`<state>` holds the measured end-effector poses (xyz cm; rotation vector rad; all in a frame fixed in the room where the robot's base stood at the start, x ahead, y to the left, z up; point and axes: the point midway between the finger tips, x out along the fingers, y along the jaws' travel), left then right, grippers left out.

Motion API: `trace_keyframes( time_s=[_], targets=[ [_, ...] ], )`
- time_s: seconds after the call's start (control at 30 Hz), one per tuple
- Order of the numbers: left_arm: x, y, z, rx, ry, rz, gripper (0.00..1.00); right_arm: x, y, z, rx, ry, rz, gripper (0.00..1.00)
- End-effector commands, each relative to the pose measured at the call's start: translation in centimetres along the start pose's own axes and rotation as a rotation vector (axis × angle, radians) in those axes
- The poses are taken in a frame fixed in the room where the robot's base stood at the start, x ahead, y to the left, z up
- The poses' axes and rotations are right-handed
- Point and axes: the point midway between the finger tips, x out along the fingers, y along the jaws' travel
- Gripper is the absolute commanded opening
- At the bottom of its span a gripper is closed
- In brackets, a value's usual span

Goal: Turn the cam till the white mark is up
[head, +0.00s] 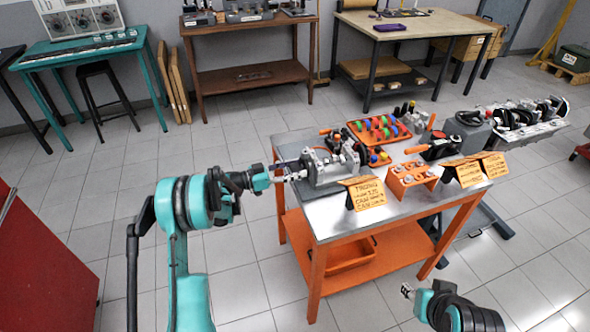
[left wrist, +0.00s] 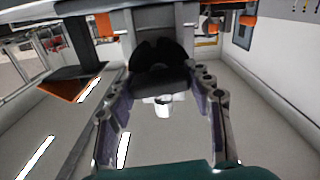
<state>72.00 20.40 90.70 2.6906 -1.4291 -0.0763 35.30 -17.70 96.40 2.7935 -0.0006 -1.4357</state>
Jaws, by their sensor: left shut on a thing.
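The cam stand (head: 325,168) is a grey metal block with shafts and a dark round part, at the left end of the metal-topped bench. My left gripper (head: 287,174) is at its left end, shut on the cam end there. In the left wrist view, a black rounded part (left wrist: 160,62) sits between the two fingers (left wrist: 162,88). I cannot make out the white mark or which way it faces; the gripper hides much of the cam end. My right gripper (head: 407,291) is low at the front, away from the bench; its jaws are too small to judge.
The bench (head: 400,210) has orange legs and a lower shelf. Orange cards (head: 366,193) stand at its front edge beside an orange bracket (head: 411,178). A tray of coloured parts (head: 379,128) lies behind.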

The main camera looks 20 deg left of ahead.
Motion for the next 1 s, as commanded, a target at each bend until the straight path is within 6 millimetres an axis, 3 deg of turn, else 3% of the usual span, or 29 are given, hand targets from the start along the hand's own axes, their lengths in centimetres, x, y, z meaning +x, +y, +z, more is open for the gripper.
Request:
trace_keyframes(
  time_s=[0.17, 0.43, 0.47, 0.5, 0.53, 0.87, 1.0],
  targets=[
    [0.2, 0.0, 0.1, 0.100, 0.002, 0.001, 0.22, 0.6, 0.0, 0.5, 0.000, 0.000, 0.000, 0.40],
    [0.2, 0.0, -0.1, 0.107, 0.002, 0.001, 0.22, 0.5, 0.0, 0.4, 0.000, 0.000, 0.000, 0.40],
    [0.2, 0.0, -0.1, 0.107, 0.002, 0.001, 0.59, 0.5, 0.0, 0.4, 0.000, 0.000, 0.000, 0.40],
    [0.2, 0.0, -0.1, 0.107, 0.002, 0.001, 0.69, 0.5, 0.0, 0.4, 0.000, 0.000, 0.000, 0.40],
    [0.2, 0.0, -0.1, 0.107, 0.002, 0.001, 0.72, 0.5, 0.0, 0.4, 0.000, 0.000, 0.000, 0.40],
    [-0.1, 0.0, 0.0, 0.106, 0.001, 0.000, 0.72, 0.6, 0.0, 0.4, 0.000, 0.000, 0.000, 0.40],
    [-1.7, -0.1, 0.0, 0.107, 0.001, -0.002, 0.72, 0.6, 0.0, 0.4, 0.000, 0.000, 0.000, 0.40]
  ],
)
